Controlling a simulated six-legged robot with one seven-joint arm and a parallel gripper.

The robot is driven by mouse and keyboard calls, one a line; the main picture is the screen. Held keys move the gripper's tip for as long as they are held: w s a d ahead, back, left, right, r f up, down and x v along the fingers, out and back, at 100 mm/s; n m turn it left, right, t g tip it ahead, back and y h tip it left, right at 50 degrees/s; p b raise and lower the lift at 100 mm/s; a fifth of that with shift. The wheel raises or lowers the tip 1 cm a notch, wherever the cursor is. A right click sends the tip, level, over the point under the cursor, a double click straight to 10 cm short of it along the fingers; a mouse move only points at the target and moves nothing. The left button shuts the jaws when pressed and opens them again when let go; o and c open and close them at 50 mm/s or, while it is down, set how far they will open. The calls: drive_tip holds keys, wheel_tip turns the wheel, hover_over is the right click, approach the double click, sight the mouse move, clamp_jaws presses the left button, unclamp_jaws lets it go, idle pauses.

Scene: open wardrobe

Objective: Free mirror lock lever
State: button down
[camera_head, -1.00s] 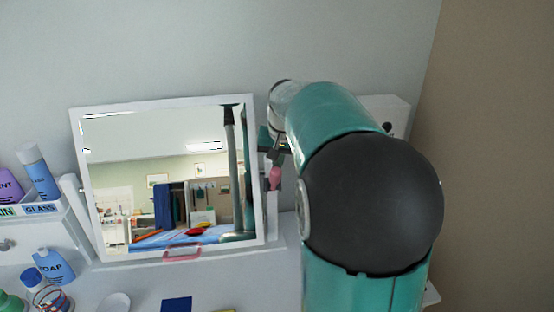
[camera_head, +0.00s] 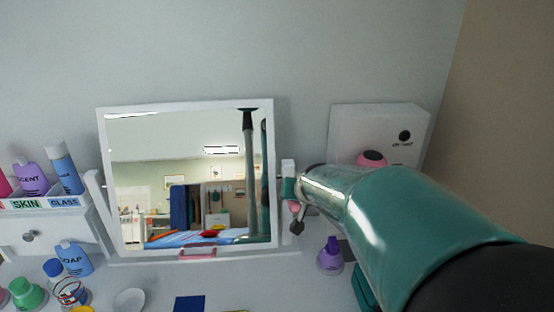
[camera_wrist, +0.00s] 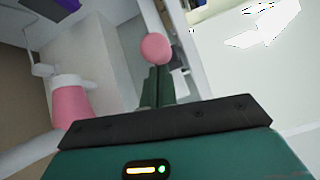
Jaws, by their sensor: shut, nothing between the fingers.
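The mirror (camera_head: 185,175) has a white frame and stands tilted on the white dresser top. Its pink handle (camera_head: 197,252) is at the bottom edge. The lock lever's pink knob (camera_head: 293,206) shows small beside the mirror's right side, partly covered by my arm. In the wrist view a round pink knob (camera_wrist: 156,47) sits just beyond my green fingertips (camera_wrist: 156,72). My gripper is shut with nothing between the fingers. I cannot tell whether the fingertips touch the knob. In the head view my arm hides most of my gripper.
A white box (camera_head: 385,125) with a pink knob (camera_head: 371,159) stands right of the mirror. A purple bottle (camera_head: 330,255) is below my arm. Bottles and a labelled tray (camera_head: 40,203) fill the left. A white dish (camera_head: 129,300) and blue card (camera_head: 189,304) lie in front.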

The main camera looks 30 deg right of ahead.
drive_tip(key=shift+s+a+f, duration=0.2)
drive_tip(key=shift+s+f, duration=0.15)
drive_tip(key=shift+f, duration=0.4)
drive_tip(key=d+v, duration=0.1)
drive_tip(key=v, duration=1.1)
drive_tip(key=shift+w+r, duration=0.2)
drive_tip(key=shift+r, duration=0.2)
drive_tip(key=s+a+f+n+g+y, duration=0.1)
drive_tip(key=s+a+f+n, duration=0.1)
drive_tip(key=a, duration=0.8)
drive_tip(key=s+a+f+n+g+y, duration=0.2)
drive_tip(key=s+a+n, duration=0.3)
drive_tip(key=a, duration=0.6)
drive_tip(key=shift+s+f+y, duration=0.3)
drive_tip(key=shift+s+f, duration=0.4)
drive_tip(key=shift+s, duration=0.2)
